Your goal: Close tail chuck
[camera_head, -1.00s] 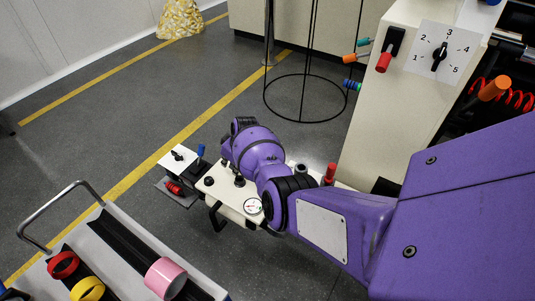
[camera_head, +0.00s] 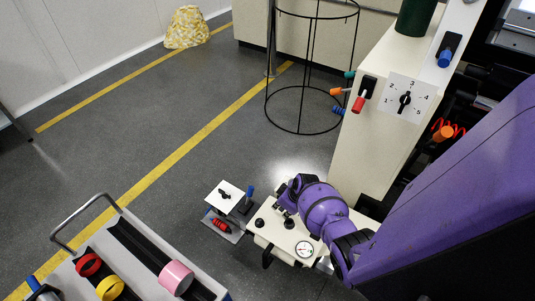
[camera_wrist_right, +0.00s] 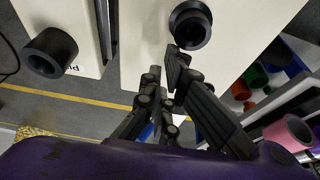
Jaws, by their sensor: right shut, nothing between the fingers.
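I cannot tell for certain which part is the tail chuck. In the head view a cream console (camera_head: 272,238) at the lower middle carries a round gauge (camera_head: 304,249) and black knobs (camera_head: 259,223). My right gripper (camera_wrist_right: 165,68) is shut and empty in the wrist view. Its fingertips point at a cream surface, just below a hollow black round fitting (camera_wrist_right: 190,25), apart from it as far as I can see. Another black cylinder (camera_wrist_right: 50,52) sits on a cream box at left. In the head view my right wrist hangs over the console and hides part of it. My left gripper is not in view.
A cream cabinet (camera_head: 385,150) with a numbered dial (camera_head: 404,99) and red lever (camera_head: 358,104) stands behind my arm. A small white box (camera_head: 224,196) with a blue lever (camera_head: 249,191) is left of the console. A trolley with coloured rings (camera_head: 176,277) is at lower left.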

